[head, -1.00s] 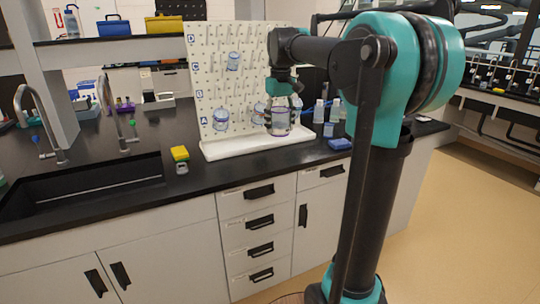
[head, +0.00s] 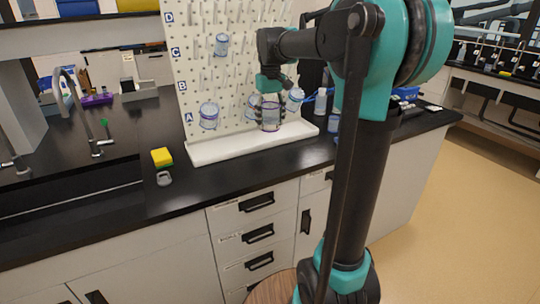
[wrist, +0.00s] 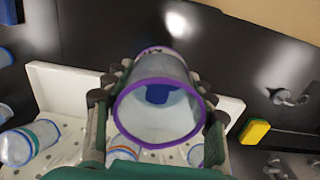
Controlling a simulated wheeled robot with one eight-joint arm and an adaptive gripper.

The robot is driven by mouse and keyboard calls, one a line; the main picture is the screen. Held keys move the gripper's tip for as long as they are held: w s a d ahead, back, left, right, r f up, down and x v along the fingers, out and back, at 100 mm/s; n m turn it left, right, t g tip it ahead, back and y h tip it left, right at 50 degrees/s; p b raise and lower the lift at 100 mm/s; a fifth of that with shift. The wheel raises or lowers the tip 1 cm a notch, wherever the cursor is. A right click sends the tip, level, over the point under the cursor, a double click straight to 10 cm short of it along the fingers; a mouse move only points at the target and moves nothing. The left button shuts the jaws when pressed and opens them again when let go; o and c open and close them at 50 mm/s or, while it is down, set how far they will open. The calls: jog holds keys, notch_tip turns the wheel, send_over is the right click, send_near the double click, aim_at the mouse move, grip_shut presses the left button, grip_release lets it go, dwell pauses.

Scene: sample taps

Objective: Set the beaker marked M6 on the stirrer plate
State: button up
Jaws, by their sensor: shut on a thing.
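My gripper (head: 270,102) is shut around a clear beaker (head: 270,119) with a purple rim, in front of the pegboard's right part. In the wrist view the same beaker (wrist: 160,133) sits between both fingers, its open mouth facing the camera and a dark blue patch showing within. No M6 marking can be read on it. Other beakers hang on the pegboard: one at lower left (head: 208,116), one higher up (head: 221,45), and one on each side of my gripper. I cannot make out a stirrer plate; my arm covers part of the bench on the right.
The white pegboard (head: 190,72) stands in a white tray (head: 215,151) on the black bench. A yellow-green sponge (head: 162,157) lies left of it, beside the sink (head: 75,208) and taps. Bottles stand right of the tray. Drawers front the bench; floor is clear at right.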

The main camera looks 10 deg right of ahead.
aim_at(270, 163)
notch_tip(270, 163, down, 14)
jog(key=shift+r, duration=0.1)
dwell(0.4)
jog(key=o, duration=1.2)
